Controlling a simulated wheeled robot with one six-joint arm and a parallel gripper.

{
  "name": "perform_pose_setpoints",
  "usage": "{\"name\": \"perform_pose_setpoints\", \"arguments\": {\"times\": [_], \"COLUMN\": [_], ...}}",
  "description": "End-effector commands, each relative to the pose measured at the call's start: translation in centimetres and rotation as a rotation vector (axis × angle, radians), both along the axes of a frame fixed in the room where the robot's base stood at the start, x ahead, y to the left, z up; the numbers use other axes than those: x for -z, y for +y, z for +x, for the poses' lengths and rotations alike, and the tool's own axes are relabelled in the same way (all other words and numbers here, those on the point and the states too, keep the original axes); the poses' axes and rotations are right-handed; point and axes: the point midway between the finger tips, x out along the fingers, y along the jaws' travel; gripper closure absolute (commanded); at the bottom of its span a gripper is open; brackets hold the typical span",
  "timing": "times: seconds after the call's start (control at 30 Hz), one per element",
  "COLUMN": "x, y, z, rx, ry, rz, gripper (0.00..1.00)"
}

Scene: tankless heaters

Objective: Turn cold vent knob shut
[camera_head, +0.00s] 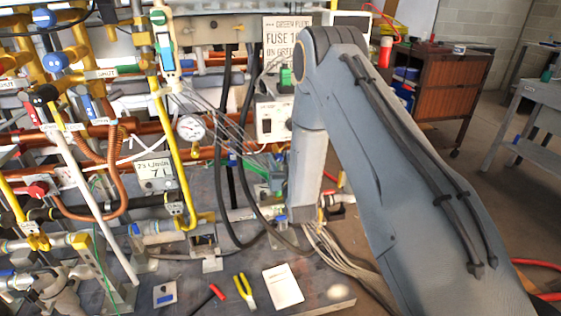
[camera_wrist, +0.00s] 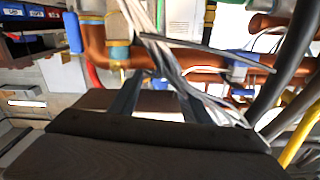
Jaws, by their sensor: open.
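I cannot tell for sure which part is the cold vent knob, since no readable label names it. Blue handles show on the pipework at the left of the head view: a round blue knob (camera_head: 55,62) and another blue knob (camera_head: 45,18) above it. In the wrist view, a blue handle (camera_wrist: 72,33) sits beside a copper pipe at the upper left. My gripper (camera_wrist: 158,102) is open in the wrist view, with nothing between its fingers and pipes and cables beyond them. In the head view my arm hides the gripper.
A pressure gauge (camera_head: 191,128), a yellow pipe (camera_head: 172,150) and black hoses (camera_head: 228,150) crowd the space left of my arm. White cables (camera_wrist: 180,75) hang close beyond the fingers. Yellow-handled pliers (camera_head: 243,290) and a white sheet (camera_head: 283,287) lie on the low bench.

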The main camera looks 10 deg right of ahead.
Motion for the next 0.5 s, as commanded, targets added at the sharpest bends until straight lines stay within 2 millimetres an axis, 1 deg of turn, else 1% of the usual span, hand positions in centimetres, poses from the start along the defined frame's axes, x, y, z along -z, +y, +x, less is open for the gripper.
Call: {"name": "perform_pose_setpoints", "arguments": {"times": [0.2, 0.23, 0.47, 0.5], "x": [0.02, 0.02, 0.01, 0.01], "y": [0.00, -0.01, -0.01, -0.01], "z": [0.06, 0.05, 0.05, 0.04], "rx": [0.000, 0.000, 0.000, 0.000], "ry": [0.001, 0.001, 0.001, 0.001], "rz": [0.000, 0.000, 0.000, 0.000], "gripper": [0.57, 0.59, 0.97, 0.98]}}
